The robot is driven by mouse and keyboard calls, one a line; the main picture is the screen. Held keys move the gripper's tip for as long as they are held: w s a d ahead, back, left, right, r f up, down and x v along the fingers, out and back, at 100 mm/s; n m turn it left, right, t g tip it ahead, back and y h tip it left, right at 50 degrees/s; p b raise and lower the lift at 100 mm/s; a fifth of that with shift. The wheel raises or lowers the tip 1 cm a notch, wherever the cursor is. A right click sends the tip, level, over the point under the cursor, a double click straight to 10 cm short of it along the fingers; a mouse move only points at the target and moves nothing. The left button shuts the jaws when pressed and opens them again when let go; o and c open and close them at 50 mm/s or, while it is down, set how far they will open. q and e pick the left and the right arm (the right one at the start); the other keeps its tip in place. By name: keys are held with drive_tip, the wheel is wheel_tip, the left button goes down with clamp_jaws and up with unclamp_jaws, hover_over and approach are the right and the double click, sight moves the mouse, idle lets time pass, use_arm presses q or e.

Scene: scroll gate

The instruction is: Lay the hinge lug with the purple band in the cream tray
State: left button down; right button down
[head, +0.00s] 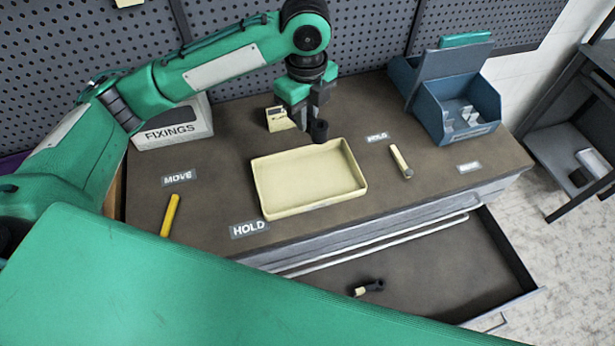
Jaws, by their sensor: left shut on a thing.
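My left gripper (311,118) points down just behind the cream tray and is shut on a small dark part (319,131). The part looks like a hinge lug, mostly dark; I cannot make out a purple band on it. It hangs by the tray's back edge, and I cannot tell how high. The cream tray (262,190) is shallow, rectangular and empty, in the middle of the bench top. Another dark lug with a pale band (368,287) lies in the open drawer. My right gripper is not in view.
A FIXINGS box (172,131) stands at the back left, blue bins (458,105) at the back right. A small cream device (279,119) is behind the tray. A yellow stick (170,215) and a pale-handled tool (401,161) flank it. The drawer (440,270) is open.

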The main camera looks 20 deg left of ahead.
use_arm(q)
drive_tip(key=shift+d+r+m, duration=0.1)
drive_tip(key=shift+r+m, duration=0.1)
drive_tip(key=shift+m, duration=0.1)
drive_tip(key=p, duration=0.3)
hover_over(308, 180)
wheel_tip(308, 180, down, 15)
drive_tip(key=shift+r, duration=0.1)
drive_tip(key=shift+f+p, duration=0.35)
drive_tip(key=shift+f, duration=0.55)
wheel_tip(308, 180, down, 2)
drive_tip(key=shift+f+p, duration=0.2)
drive_tip(key=shift+p, duration=0.1)
drive_tip(key=shift+f, duration=0.4)
drive_tip(key=shift+f, duration=0.15)
drive_tip(key=c, duration=1.4)
unclamp_jaws()
drive_tip(key=shift+s, duration=0.1)
